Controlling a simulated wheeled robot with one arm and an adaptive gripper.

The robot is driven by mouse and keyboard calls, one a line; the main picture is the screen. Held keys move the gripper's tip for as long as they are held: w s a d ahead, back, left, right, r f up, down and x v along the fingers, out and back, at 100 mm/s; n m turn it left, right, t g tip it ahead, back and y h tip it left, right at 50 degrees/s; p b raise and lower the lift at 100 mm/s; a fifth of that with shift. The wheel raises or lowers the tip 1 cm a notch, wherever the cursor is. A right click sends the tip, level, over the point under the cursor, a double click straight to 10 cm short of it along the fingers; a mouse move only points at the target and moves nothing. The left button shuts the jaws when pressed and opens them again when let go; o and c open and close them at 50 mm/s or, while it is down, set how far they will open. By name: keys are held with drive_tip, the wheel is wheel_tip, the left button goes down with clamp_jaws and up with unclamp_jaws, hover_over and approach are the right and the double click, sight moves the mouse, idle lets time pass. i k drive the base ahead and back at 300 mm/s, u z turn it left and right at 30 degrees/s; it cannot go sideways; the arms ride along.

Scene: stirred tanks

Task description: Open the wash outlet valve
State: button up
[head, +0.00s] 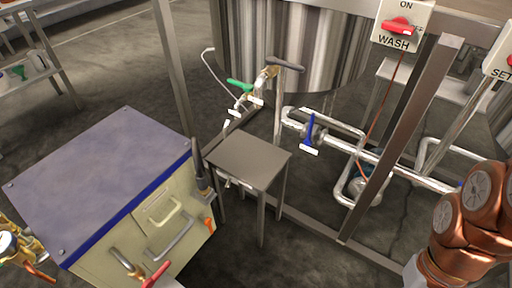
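A steel tank (290,40) stands at the top middle in the head view. A brass valve (268,75) with a long grey handle (285,65) sits below its wall. A green valve handle (239,85) is just left of it, with small white tags below. A blue valve handle (309,128) stands upright on the steel pipework, with a white tag (309,150) below. The tags are too small to read, so I cannot tell which is the wash outlet valve. My gripper is not in view; only copper-coloured arm links show at the lower right.
A panel marked WASH (397,42) with a red knob hangs at the top right. A small steel table (248,158) stands in front of the valves. A cabinet (105,175) fills the left foreground. A slanting steel post (400,140) crosses before the pipes. Floor shows between the table and post.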

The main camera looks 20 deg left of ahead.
sight(311, 128)
drive_tip(key=u, duration=0.9)
drive_tip(key=i, duration=0.9)
drive_tip(key=z, duration=0.95)
drive_tip(key=k, duration=1.25)
drive_tip(key=u, duration=0.95)
drive_tip(key=i, duration=0.5)
drive_tip(key=u, duration=0.05)
